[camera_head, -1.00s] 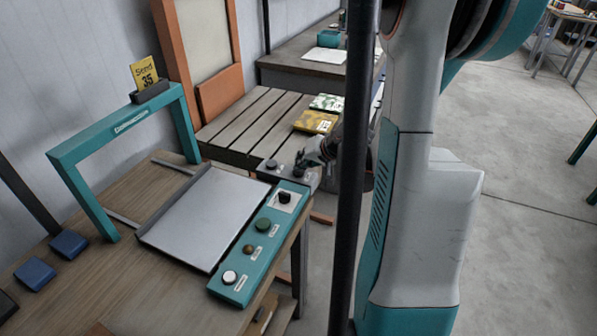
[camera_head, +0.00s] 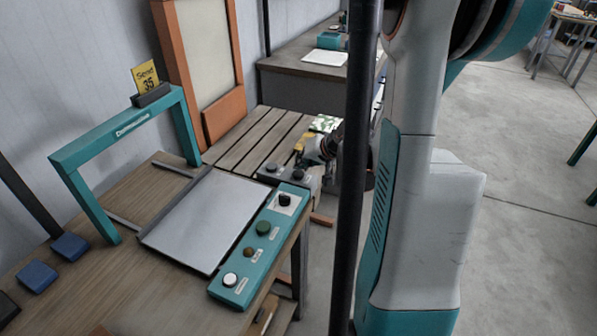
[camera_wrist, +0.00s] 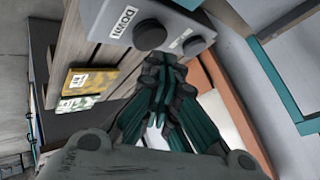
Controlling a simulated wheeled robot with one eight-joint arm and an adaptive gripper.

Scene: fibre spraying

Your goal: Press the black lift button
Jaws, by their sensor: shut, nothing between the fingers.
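A grey control box (camera_head: 285,175) with two dark round buttons stands beyond the teal panel in the head view. In the wrist view the box (camera_wrist: 168,22) shows a button (camera_wrist: 150,33) beside a "DOWN" label and a second button (camera_wrist: 196,46) beside a label too blurred to read. My gripper (camera_wrist: 162,62) is shut and empty, its fingertips close to the "DOWN" button. I cannot tell whether they touch it. In the head view my wrist (camera_head: 335,145) is beside the box, partly hidden by a black pole.
The teal panel (camera_head: 258,250) carries several buttons and edges a wooden table (camera_head: 150,275). A black pole (camera_head: 352,190) blocks part of the view.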

